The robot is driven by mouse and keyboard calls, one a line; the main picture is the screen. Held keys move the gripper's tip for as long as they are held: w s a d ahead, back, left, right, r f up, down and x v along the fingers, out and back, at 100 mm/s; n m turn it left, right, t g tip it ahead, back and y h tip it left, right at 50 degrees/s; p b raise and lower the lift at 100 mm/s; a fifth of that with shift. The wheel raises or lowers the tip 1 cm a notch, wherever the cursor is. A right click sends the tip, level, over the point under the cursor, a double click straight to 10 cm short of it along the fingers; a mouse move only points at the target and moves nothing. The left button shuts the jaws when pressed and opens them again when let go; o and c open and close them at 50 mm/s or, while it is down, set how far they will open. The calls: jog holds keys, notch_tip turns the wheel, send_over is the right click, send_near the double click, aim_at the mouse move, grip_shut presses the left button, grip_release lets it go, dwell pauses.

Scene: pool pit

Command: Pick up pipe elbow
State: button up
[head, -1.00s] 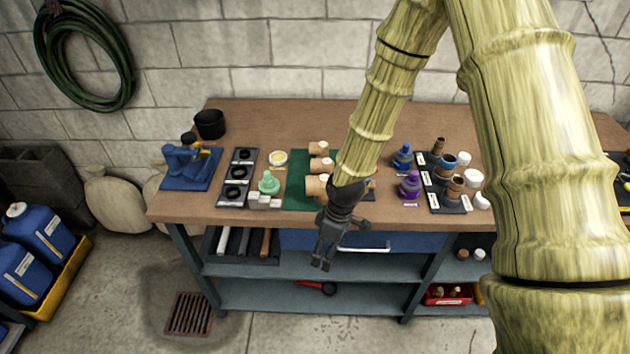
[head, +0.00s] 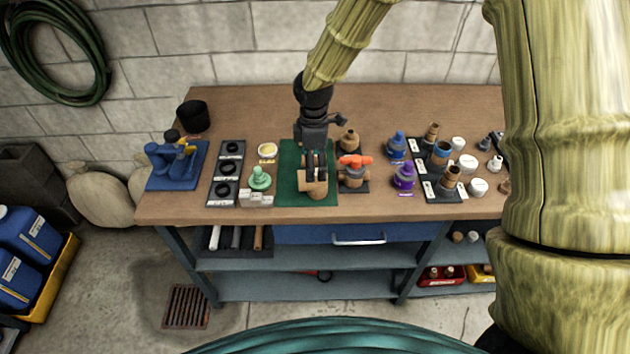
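My gripper (head: 315,172) points down over the green mat (head: 292,191) on the workbench, with its dark fingertips at a tan pipe elbow (head: 313,188). The elbow is near the mat's front edge, its opening facing front and a round end to the right. The fingers overlap the elbow's upper back part. I cannot tell whether they are closed on it, or whether it rests on the mat. The back of the mat is partly covered by my gripper, and the other tan fittings seen there earlier are hidden.
Right of the mat stands a valve with an orange handle (head: 355,161). Left are a green fitting (head: 260,179), a yellow-topped tin (head: 267,150) and a black ring tray (head: 226,173). Blue (head: 397,146) and purple (head: 404,176) bottles stand farther right. The bench's back middle is clear.

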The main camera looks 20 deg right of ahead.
jog(key=shift+w+f, duration=0.3)
jog(key=shift+f, duration=0.55)
jog(key=shift+s+f+p, duration=0.2)
jog(key=shift+s+p, duration=0.05)
jog(key=shift+p, duration=0.15)
jog(key=shift+w+f+p, duration=0.15)
jog(key=shift+f+p, duration=0.4)
jog(key=shift+f, duration=0.7)
jog(key=shift+w+f+p, duration=0.1)
jog(key=shift+f+p, duration=0.4)
jog(key=shift+f, duration=0.7)
jog(key=c, duration=1.2)
jog(key=shift+r, duration=0.15)
